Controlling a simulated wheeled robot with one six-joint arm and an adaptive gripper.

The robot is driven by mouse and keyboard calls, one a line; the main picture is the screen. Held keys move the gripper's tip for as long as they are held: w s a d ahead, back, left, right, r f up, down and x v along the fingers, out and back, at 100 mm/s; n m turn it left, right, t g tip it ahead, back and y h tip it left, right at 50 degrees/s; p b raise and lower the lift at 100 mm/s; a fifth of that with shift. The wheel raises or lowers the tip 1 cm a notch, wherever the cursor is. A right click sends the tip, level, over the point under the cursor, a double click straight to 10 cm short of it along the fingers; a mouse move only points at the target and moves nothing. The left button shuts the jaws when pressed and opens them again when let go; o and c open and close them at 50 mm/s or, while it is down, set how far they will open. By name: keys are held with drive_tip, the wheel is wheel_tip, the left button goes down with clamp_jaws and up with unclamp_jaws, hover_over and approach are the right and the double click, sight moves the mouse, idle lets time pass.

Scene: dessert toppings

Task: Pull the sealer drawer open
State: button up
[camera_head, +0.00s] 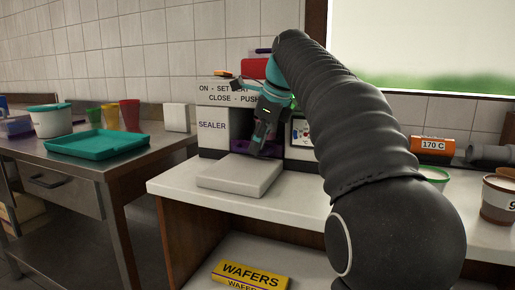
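The sealer (213,130) is a white and dark box marked "SEALER" at the back of the white counter. A purple piece (238,146) shows in the dark opening behind the slab. My gripper (258,146) points down in front of the opening, close to the purple piece. Whether it touches anything and whether its fingers are open cannot be seen. My arm hides the sealer's right side.
A steel table (60,165) at left holds a teal tray (97,144), a white tub (50,121) and several coloured cups. A yellow wafers box (250,275) lies below the counter.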

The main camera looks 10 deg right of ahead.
drive_tip(key=shift+w+a+f, duration=0.1)
drive_tip(key=shift+f, duration=0.2)
clamp_jaws()
